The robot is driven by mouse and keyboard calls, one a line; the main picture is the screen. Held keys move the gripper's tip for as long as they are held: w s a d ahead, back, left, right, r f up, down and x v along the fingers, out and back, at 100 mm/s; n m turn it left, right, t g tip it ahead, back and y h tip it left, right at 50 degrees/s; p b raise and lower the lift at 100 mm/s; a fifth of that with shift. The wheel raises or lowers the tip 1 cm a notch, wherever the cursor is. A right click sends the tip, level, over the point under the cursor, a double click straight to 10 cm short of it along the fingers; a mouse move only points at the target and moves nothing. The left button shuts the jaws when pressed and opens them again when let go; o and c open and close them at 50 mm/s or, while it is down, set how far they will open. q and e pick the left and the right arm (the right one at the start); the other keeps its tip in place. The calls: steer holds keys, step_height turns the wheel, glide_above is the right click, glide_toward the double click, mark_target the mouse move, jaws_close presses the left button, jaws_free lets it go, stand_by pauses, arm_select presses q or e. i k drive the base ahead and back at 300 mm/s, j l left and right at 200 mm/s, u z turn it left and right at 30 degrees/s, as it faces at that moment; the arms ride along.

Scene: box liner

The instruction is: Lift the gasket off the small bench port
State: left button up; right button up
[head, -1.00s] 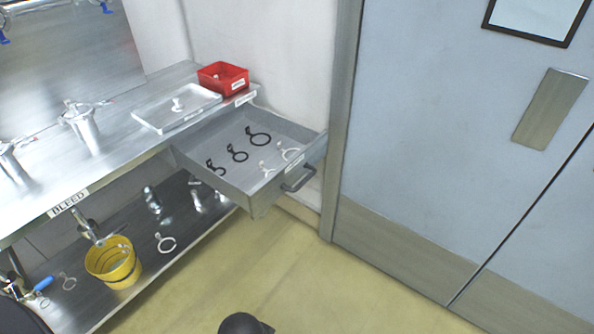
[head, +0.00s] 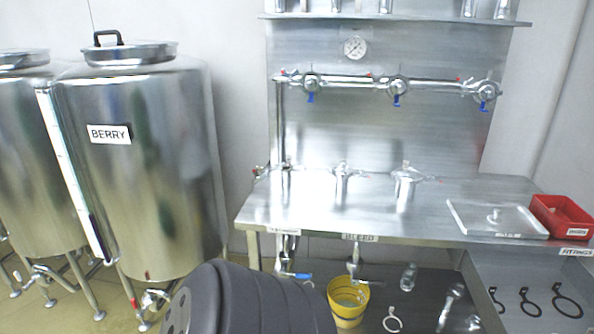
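Several steel ports stand on the steel bench (head: 310,215) in the head view: a left one (head: 285,180), a middle one (head: 342,180) and a right one (head: 405,188). Each has a clamp-like fitting at its top. The left one looks narrower than the right one, but I cannot tell surely which is the small port. No gasket on any port can be made out at this distance. Neither of my grippers is in view. A dark ribbed part at the bottom, probably my own arm, hides part of the floor and lower shelf.
A white tray (head: 490,228) and red bin (head: 560,218) sit at the bench's right. The BERRY tank (head: 140,180) stands left.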

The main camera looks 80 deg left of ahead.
mark_target(288, 158)
steer(key=u, duration=2.5)
